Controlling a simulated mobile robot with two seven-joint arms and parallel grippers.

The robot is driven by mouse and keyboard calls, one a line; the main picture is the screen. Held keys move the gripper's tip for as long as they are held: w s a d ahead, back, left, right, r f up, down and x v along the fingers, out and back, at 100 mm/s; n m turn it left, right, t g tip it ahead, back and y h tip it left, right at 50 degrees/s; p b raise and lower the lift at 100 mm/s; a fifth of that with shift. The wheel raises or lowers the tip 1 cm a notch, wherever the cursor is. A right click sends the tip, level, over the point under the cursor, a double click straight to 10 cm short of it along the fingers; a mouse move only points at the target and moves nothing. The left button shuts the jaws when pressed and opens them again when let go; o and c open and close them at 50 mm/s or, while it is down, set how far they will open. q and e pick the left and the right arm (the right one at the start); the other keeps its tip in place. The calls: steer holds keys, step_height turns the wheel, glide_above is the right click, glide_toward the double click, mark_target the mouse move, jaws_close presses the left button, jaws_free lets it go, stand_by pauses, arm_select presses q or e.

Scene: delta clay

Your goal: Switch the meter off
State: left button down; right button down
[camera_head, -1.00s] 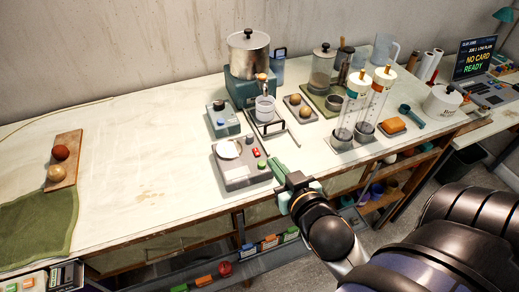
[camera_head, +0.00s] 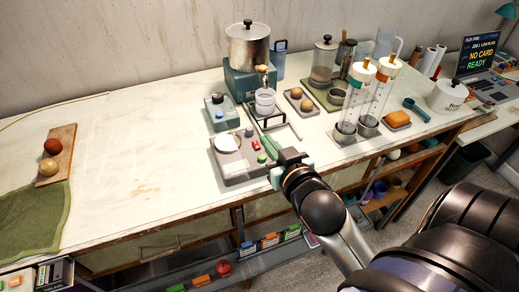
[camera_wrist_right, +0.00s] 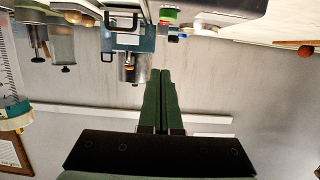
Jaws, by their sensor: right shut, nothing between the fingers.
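A grey box (camera_head: 231,167) that looks like the meter lies near the front edge of the table. In the right wrist view the shut fingers (camera_wrist_right: 161,76) point toward the red and green parts, seen upside down. My left gripper is out of view.
Behind the box stand a teal box with a black knob (camera_head: 221,111) and a metal pot (camera_head: 248,45) on a teal base. Glass cylinders (camera_head: 352,98) stand to the right. The table's left middle (camera_head: 140,150) is clear.

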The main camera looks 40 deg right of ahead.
glide_above(256, 145)
steer(key=s, duration=0.2)
steer(key=shift+f, duration=0.6)
steer(key=f, duration=0.3)
steer(key=shift+w+b, duration=0.2)
steer(key=shift+b, duration=0.1)
steer(key=shift+f, duration=0.65)
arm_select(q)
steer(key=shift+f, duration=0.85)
